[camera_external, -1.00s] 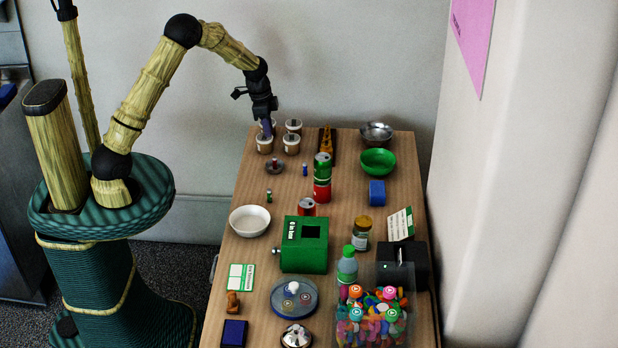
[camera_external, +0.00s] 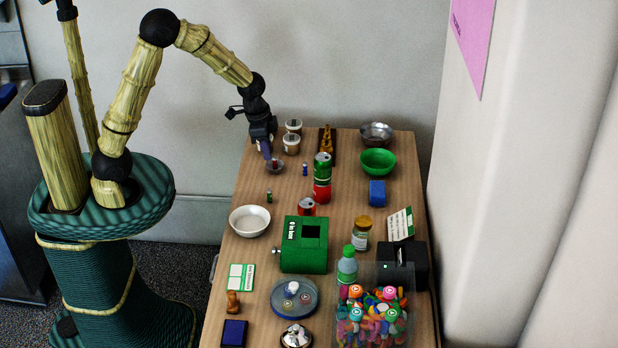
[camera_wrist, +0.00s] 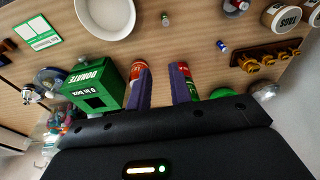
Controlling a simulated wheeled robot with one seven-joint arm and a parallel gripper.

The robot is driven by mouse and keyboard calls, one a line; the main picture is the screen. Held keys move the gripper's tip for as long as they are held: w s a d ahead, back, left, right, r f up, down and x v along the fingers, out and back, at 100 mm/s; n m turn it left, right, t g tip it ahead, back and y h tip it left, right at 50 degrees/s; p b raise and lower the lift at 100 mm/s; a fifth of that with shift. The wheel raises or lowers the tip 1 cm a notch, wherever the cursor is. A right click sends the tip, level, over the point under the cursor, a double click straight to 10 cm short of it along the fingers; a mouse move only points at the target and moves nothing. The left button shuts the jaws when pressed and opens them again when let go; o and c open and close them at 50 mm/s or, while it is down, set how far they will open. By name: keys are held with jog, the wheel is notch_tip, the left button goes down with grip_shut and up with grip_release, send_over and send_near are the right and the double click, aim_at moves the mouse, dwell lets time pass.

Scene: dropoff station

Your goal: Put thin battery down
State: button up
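Two small batteries stand on the wooden table: a green one (camera_external: 268,195) and a blue one (camera_external: 305,169). In the wrist view the green battery (camera_wrist: 165,18) is near the top edge and the blue battery (camera_wrist: 221,47) is right of my fingers. I cannot tell which is the thin one. My gripper (camera_external: 266,151) is above the far left of the table, close to a small dish (camera_external: 275,169) with a red-topped object in it. In the wrist view its purple fingers (camera_wrist: 160,70) are apart, with only bare table seen between them.
Bare table lies around the two batteries.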

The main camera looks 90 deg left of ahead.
jog(key=s+d+r, duration=0.1)
jog(key=s+d, duration=0.4)
jog(key=d, duration=0.4)
jog(key=s+d+r, duration=0.1)
jog(key=s+d, duration=0.4)
jog(key=d, duration=0.5)
jog(key=shift+s+r+t, duration=0.25)
jog(key=shift+t, duration=0.15)
